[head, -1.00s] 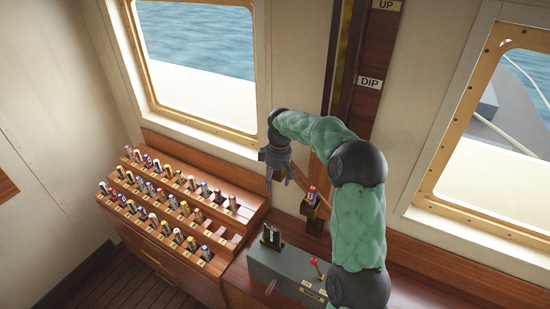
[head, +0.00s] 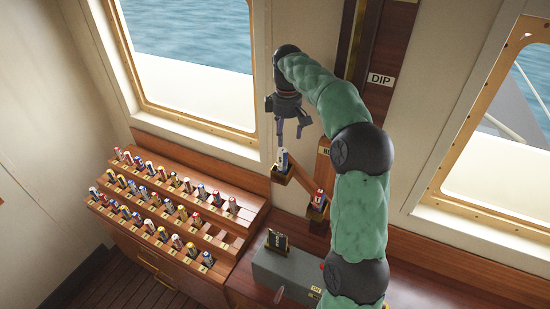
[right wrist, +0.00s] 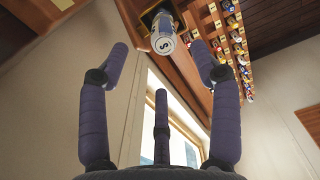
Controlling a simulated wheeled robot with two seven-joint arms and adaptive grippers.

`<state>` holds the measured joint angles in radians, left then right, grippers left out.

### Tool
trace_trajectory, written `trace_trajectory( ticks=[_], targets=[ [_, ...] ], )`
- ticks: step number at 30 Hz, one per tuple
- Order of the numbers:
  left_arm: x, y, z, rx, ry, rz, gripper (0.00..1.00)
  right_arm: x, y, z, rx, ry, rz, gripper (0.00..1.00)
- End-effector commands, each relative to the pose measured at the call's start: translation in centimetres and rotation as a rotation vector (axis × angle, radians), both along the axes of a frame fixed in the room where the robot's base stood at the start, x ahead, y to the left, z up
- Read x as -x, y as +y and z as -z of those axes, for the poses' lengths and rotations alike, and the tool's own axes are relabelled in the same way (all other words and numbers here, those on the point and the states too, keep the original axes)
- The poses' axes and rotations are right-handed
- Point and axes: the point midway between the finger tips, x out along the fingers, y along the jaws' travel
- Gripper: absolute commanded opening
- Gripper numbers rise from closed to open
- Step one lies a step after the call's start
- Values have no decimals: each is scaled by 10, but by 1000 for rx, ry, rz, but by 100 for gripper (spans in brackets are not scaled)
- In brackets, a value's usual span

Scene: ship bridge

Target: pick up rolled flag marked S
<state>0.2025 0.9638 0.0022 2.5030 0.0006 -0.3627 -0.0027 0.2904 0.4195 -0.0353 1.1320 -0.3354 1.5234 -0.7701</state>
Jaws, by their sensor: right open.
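My left gripper is not in view.
A stepped wooden rack (head: 172,205) with several rolled flags stands at the left. A grey box (head: 283,268) is below. A wooden post (head: 376,48) with a DIP label rises behind my arm.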

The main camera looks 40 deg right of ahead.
Motion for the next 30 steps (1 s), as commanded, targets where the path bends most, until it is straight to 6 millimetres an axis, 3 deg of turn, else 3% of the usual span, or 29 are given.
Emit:
trace_trajectory(
  ticks=[12, 19, 30],
  targets=[
    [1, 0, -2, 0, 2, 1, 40, 0, 0, 49, -1, 3, 1, 64],
    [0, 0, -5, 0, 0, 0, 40, -1, 2, 64, -1, 3, 0, 64],
    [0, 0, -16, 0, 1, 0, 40, -3, 4, 106, -1, 0, 1, 64]
  ],
)
